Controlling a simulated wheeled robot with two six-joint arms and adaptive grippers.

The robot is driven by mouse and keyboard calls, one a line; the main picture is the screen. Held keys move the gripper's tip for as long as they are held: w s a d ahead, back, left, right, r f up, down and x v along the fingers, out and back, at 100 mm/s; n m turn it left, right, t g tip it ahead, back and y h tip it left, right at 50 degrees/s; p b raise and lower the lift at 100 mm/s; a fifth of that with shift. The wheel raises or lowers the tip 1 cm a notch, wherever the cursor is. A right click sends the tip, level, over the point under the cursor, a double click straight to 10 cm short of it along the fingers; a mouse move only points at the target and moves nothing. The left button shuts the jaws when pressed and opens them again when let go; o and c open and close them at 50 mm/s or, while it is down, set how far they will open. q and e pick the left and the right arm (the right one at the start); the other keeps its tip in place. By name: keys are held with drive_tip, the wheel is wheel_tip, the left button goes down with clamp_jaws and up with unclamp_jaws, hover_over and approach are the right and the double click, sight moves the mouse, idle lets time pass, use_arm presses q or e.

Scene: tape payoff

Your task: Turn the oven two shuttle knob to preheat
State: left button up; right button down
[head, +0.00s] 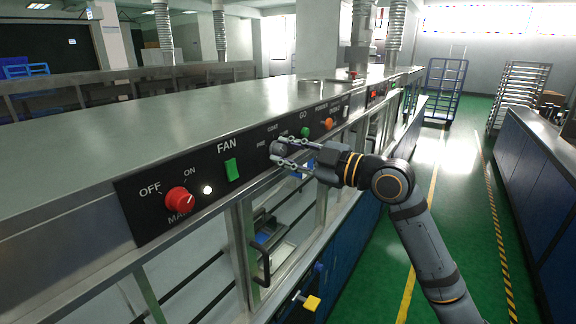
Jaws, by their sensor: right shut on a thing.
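The shuttle knob (278,149) is a dark grey knob on the black control panel, between the green fan switch and the green GO button. Small labels surround it; one at its left seems to begin "PRE". My right gripper (281,152) comes in from the right and is shut on the knob, one finger above it and one below. The fingers hide part of the knob, and its pointer direction cannot be made out. My left gripper is not in view.
A red main knob (180,200), a lit white lamp (207,190), a green fan switch (232,170) and an orange button (327,124) share the panel. A black handle (262,268) and a yellow-ended lever (311,303) stick out below. The green aisle is clear.

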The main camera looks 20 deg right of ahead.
drive_tip(key=shift+n+b, duration=0.65)
drive_tip(key=shift+n, duration=0.55)
drive_tip(key=shift+r, duration=0.1)
drive_tip(key=c, duration=1.3)
unclamp_jaws()
drive_tip(key=shift+c, duration=0.2)
drive_tip(key=o, duration=0.3)
drive_tip(key=shift+w, duration=0.15)
